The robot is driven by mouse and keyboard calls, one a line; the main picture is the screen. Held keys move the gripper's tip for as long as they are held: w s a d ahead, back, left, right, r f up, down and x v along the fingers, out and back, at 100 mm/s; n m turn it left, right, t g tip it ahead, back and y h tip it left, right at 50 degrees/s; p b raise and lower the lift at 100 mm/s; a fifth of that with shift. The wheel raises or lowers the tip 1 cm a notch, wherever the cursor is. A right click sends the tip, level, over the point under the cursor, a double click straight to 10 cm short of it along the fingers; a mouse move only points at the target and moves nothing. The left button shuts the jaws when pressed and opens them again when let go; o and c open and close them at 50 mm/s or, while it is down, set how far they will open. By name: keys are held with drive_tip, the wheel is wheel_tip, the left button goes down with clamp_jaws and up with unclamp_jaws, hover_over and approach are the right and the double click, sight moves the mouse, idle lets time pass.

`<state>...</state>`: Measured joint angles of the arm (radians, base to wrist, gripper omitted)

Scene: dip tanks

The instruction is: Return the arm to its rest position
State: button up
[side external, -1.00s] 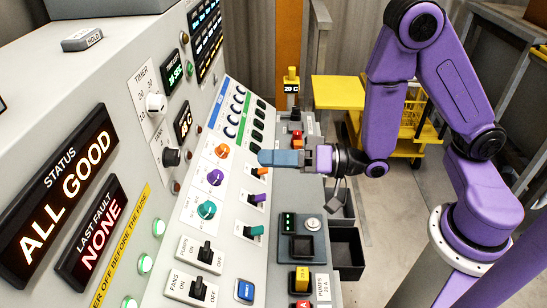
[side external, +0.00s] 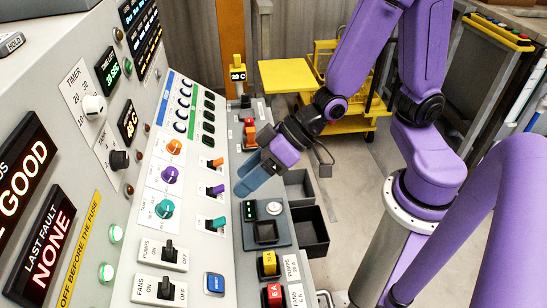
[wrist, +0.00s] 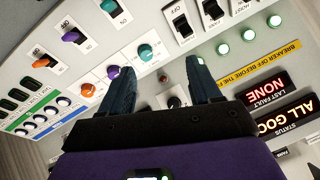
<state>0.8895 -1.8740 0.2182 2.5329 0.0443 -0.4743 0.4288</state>
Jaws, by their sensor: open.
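My gripper (side external: 250,180) has blue-grey fingers. In the side external view it hangs angled down to the left, in front of the control panel and above its lower ledge. In the wrist view the two fingers (wrist: 160,88) are spread apart with nothing between them. They point towards the panel, which carries orange, purple and teal knobs and toggle switches. The fingers appear clear of the controls, though the exact gap cannot be told. The purple arm reaches in from the right.
The control panel (side external: 150,258) fills the left side. The ledge holds a yellow-topped gauge (side external: 238,75), a small device with a green display (side external: 262,225) and fuse blocks (side external: 268,264). Black bins (side external: 308,236) hang at its right edge. A yellow cart (side external: 290,76) stands behind; the floor to the right is open.

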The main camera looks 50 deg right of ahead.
drive_tip(key=s+d+r+n+g+h, duration=0.4)
drive_tip(key=s+d+n+g+h, duration=0.1)
drive_tip(key=s+d, duration=0.7)
drive_tip(key=d+n+h, duration=0.1)
drive_tip(key=d+h, duration=0.1)
drive_tip(key=shift+s+d+n+g+h, duration=0.3)
drive_tip(key=shift+n+h, duration=0.1)
drive_tip(key=shift+o, duration=0.3)
idle(0.6)
